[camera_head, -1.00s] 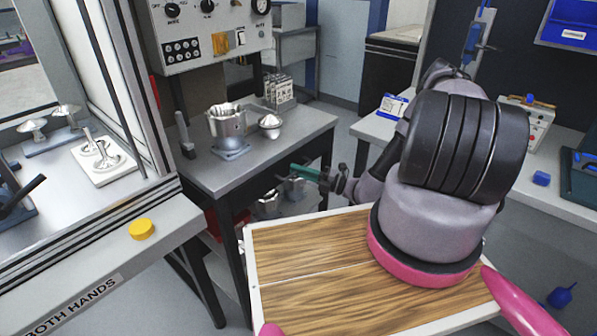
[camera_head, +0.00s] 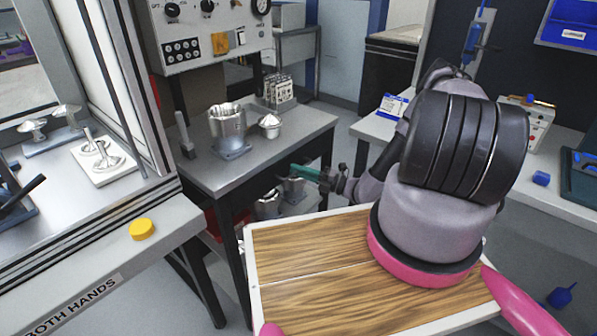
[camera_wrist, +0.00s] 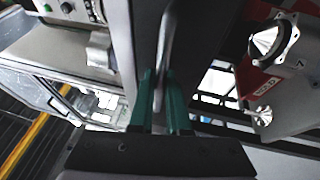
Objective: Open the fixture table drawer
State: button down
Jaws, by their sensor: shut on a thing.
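The fixture table (camera_head: 290,135) is a grey-topped table on dark legs, left of my arm in the head view. My gripper (camera_head: 292,172) has green fingers and reaches to the table's near right side, just below the top. In the wrist view, the green fingers of my gripper (camera_wrist: 161,105) are shut on a slim grey bar handle (camera_wrist: 167,50), which runs up between them against a dark front. Most of the drawer front is hidden or too dark to make out, and I cannot tell how far it stands out.
A metal housing (camera_head: 228,128) and a small silver part (camera_head: 270,126) stand on the tabletop. Metal parts (camera_head: 268,205) show below the top. A red surface with a label (camera_wrist: 262,88) is at right in the wrist view. A machine ledge with a yellow button (camera_head: 142,229) is at left.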

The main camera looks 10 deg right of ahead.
dwell(0.4)
jog(key=s+d, duration=1.2)
jog(key=s, duration=0.5)
jog(key=shift+s+d, duration=0.2)
jog(key=shift+d, duration=0.1)
jog(key=c, duration=0.9)
grip_release()
jog(key=v, duration=1)
jog(key=shift+s+d, duration=0.2)
jog(key=shift+d, duration=0.15)
